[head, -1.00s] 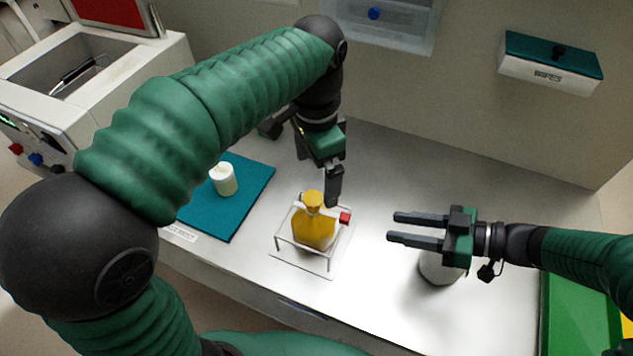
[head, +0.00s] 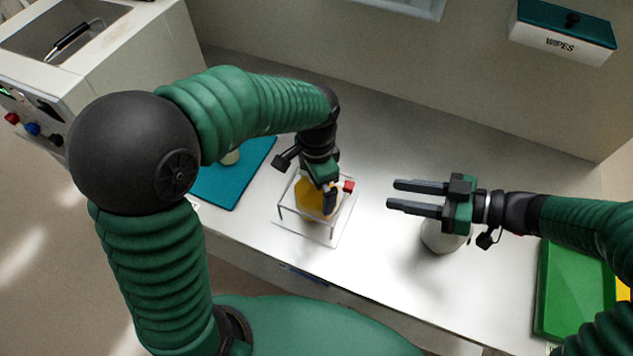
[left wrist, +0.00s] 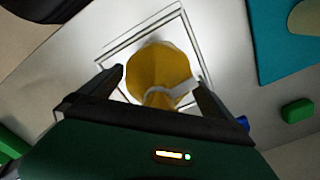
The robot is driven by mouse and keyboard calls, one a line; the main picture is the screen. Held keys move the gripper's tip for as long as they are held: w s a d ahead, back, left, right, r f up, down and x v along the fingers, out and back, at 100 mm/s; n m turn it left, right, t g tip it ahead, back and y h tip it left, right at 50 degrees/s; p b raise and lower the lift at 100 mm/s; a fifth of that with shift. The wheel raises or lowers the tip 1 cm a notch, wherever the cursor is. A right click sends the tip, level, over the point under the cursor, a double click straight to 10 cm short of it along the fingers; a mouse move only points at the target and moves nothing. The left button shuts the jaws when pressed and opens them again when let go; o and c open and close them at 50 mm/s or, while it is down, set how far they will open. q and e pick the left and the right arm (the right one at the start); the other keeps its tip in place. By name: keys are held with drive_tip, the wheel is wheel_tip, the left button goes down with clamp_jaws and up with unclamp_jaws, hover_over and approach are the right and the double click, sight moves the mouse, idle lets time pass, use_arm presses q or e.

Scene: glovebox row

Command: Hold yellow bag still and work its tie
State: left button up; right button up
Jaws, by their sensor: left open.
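The yellow bag (head: 309,198) stands inside a clear open frame (head: 283,212) on the bench. In the left wrist view the bag (left wrist: 150,66) bulges between my fingers, its gathered neck towards the gripper. A white band (left wrist: 183,90), perhaps the tie, shows beside the neck. My left gripper (head: 328,203) is over the bag from above, and its open fingers (left wrist: 160,80) lie either side of it with gaps visible. In the head view my gripper hides the bag's top. My right gripper (head: 415,195) is open and empty, to the right of the frame.
A red block (head: 348,186) sits at the frame's right corner. A white round container (head: 443,240) stands below my right gripper. A teal mat (head: 225,185) with a mostly hidden white jar (head: 231,157) lies left. A green tray (head: 570,300) is at right. The bench's back is clear.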

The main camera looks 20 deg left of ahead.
sight(352, 185)
use_arm(q)
drive_tip(key=shift+d, duration=0.1)
drive_tip(key=c, duration=1.5)
use_arm(e)
drive_tip(key=shift+o, duration=0.6)
drive_tip(key=shift+d, duration=0.1)
drive_tip(key=a+f, duration=0.1)
drive_tip(key=a, duration=0.2)
drive_tip(key=a+n, duration=0.1)
drive_tip(key=a, duration=0.2)
drive_tip(key=a+f+n, duration=0.1)
drive_tip(key=a, duration=0.3)
drive_tip(key=shift+w+f+h, duration=0.25)
drive_tip(key=shift+f+h, duration=0.05)
drive_tip(key=shift+f, duration=0.05)
